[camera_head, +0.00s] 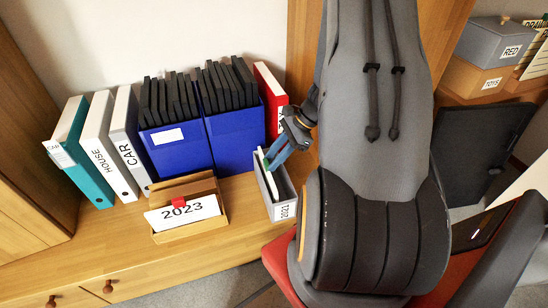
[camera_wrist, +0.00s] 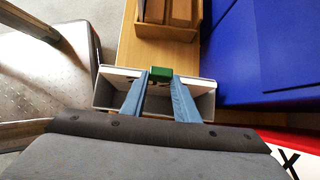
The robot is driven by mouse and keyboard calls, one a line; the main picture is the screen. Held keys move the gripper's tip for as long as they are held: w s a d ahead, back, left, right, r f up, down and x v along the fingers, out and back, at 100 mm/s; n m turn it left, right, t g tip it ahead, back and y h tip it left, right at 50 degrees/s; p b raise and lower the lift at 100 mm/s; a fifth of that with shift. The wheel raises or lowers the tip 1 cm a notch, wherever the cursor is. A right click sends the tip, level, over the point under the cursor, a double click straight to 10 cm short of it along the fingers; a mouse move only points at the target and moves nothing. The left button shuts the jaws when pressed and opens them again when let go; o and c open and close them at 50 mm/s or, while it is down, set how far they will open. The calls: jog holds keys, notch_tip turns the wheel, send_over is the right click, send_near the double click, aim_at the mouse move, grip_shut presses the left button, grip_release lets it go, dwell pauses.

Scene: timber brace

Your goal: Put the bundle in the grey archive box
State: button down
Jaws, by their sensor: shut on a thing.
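The grey archive box (camera_head: 283,196) stands upright on the wooden cabinet top and carries a label that I cannot read surely. My gripper (camera_head: 268,160) is shut on the white paper bundle (camera_head: 269,182), which stands on edge within the box's opening. In the wrist view, my blue fingers (camera_wrist: 160,80) are at the bundle's green clip (camera_wrist: 161,73). The grey box (camera_wrist: 203,103) is below them, with open room on the near side of the bundle. Whether the bundle touches the box floor is hidden.
A brown box (camera_head: 187,234) marked 2023, with a red clip, stands to the left. Blue holders (camera_head: 178,152) of black folders, a red binder (camera_head: 270,95) and white and teal binders (camera_head: 72,140) stand behind along the wall. A red seat (camera_head: 280,262) is in front.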

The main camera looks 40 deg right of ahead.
jog(key=c, duration=0.8)
grip_release()
jog(key=shift+r, duration=0.1)
notch_tip(320, 180, up, 8)
jog(key=p, duration=0.6)
jog(key=shift+p, duration=0.35)
